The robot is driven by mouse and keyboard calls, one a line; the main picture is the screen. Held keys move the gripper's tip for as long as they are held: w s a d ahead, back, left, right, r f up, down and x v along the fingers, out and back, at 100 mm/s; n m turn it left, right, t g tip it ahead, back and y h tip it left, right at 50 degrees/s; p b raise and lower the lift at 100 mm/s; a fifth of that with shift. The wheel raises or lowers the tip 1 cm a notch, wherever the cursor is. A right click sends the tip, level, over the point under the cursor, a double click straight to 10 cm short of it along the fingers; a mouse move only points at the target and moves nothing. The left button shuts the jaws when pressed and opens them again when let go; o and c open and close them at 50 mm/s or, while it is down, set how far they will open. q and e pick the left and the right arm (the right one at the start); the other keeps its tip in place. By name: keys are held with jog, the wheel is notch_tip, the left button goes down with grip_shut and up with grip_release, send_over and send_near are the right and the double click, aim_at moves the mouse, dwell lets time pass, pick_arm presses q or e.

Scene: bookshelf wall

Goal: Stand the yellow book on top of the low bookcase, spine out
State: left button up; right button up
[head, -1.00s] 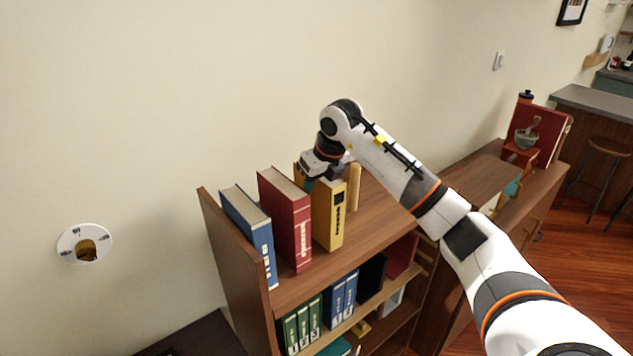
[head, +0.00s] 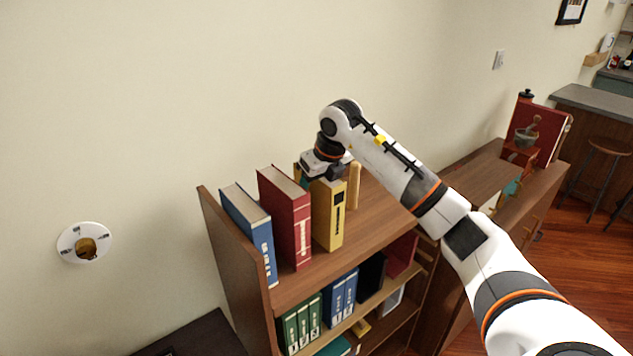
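The yellow book (head: 330,217) stands upright on top of the low bookcase (head: 372,232), just right of a red book. Its narrow side with a dark label faces the front of the bookcase. My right gripper (head: 322,172) is at the book's top edge, with its arm coming in from the right. The fingers are mostly hidden by the gripper body and the book, so I cannot tell whether they grip it or stand open around it. My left gripper is not in view.
A red book (head: 290,222) and a blue book (head: 251,238) stand left of the yellow one, inside the raised side panel (head: 235,262). A wooden post-like piece (head: 353,186) stands behind its right side. The bookcase top to the right is bare. Shelves below hold several binders.

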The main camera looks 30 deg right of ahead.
jog(key=b+v, duration=0.4)
jog(key=v, duration=0.8)
